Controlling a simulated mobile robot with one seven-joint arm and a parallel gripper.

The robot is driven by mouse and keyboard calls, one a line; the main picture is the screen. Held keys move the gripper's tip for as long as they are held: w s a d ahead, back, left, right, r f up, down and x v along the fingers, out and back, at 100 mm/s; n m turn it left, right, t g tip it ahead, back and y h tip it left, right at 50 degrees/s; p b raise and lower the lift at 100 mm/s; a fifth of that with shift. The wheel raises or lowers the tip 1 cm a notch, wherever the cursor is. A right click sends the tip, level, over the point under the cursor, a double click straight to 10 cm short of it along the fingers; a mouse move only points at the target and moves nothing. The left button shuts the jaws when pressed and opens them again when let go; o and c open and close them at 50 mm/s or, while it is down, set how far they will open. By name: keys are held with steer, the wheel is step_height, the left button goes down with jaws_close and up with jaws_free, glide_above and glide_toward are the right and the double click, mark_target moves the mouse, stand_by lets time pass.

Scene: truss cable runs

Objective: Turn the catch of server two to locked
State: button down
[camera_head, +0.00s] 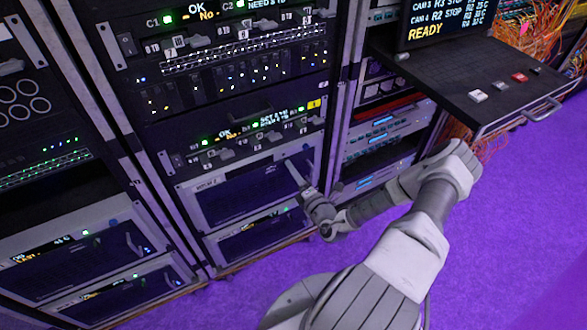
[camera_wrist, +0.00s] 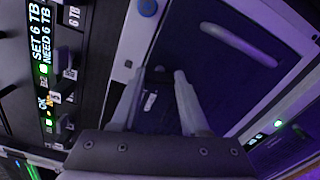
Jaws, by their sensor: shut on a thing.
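Server two (camera_head: 232,201) is the dark-fronted unit with a pale frame low in the middle rack; a small label (camera_head: 207,183) sits at its upper left. Its front also fills the middle of the wrist view (camera_wrist: 215,75). My gripper (camera_head: 296,172) is at the right end of this front. In the wrist view my gripper (camera_wrist: 158,85) has its two pale fingers either side of a small dark piece (camera_wrist: 158,75), which seems to be the catch. The fingers hide much of it, and I cannot tell which way it is turned.
A blue round knob (camera_wrist: 148,8) and a pale bar handle (camera_wrist: 240,43) are near my fingers. A row of small levers and displays (camera_head: 240,138) runs above server two. Another unit (camera_head: 262,235) lies below. A pull-out shelf (camera_head: 480,85) juts out at the right. The purple floor is open.

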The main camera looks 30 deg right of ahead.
steer(key=shift+m+p, duration=0.4)
steer(key=shift+m, duration=1.3)
steer(key=shift+a, duration=0.1)
steer(key=shift+c, duration=2)
jaws_free()
